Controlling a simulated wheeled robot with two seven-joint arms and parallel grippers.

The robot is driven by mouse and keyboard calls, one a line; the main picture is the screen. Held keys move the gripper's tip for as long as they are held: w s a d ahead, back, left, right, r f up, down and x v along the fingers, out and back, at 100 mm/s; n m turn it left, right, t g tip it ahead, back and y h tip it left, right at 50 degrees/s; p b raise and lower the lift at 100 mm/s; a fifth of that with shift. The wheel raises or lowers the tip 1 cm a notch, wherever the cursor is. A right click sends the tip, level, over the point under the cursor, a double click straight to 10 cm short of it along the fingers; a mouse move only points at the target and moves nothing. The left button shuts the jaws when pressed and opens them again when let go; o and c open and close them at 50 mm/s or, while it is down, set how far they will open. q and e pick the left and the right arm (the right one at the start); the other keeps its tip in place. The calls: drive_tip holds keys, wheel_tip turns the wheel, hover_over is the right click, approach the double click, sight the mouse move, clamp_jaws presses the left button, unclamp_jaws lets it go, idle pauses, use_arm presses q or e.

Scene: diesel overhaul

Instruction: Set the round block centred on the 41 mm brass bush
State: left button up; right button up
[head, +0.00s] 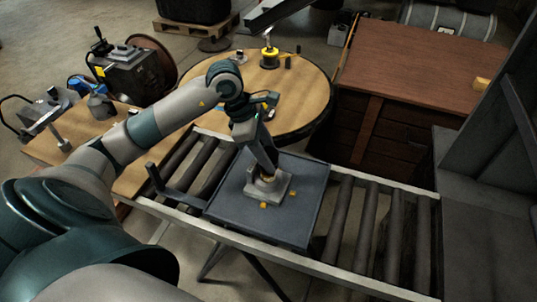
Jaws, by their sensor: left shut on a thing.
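My left gripper (267,169) points down over the grey plate in the middle of the view. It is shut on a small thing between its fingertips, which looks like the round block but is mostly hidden. Right below it, a brass-coloured bush (266,179) shows in a light grey metal housing (280,188). The fingertips are very close to the bush. I cannot tell whether the held block touches the bush or is centred on it. My right gripper is not in view.
The housing stands on a dark square plate (310,215) on a roller conveyor (375,225). Small orange pieces (263,205) lie near the housing. A round wooden table (305,95) is behind, a brown wooden chest (420,65) at the back right, a dark machine (490,200) at the right.

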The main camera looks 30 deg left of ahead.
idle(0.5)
use_arm(q)
drive_tip(key=shift+f+b, duration=0.8)
drive_tip(key=shift+b, duration=0.2)
drive_tip(key=shift+f+b, duration=0.35)
drive_tip(key=shift+b, duration=0.3)
idle(0.7)
idle(0.3)
drive_tip(key=o, duration=1.5)
drive_tip(key=shift+f, duration=0.1)
drive_tip(key=shift+r+p, duration=1.9)
drive_tip(key=shift+r, duration=2.65)
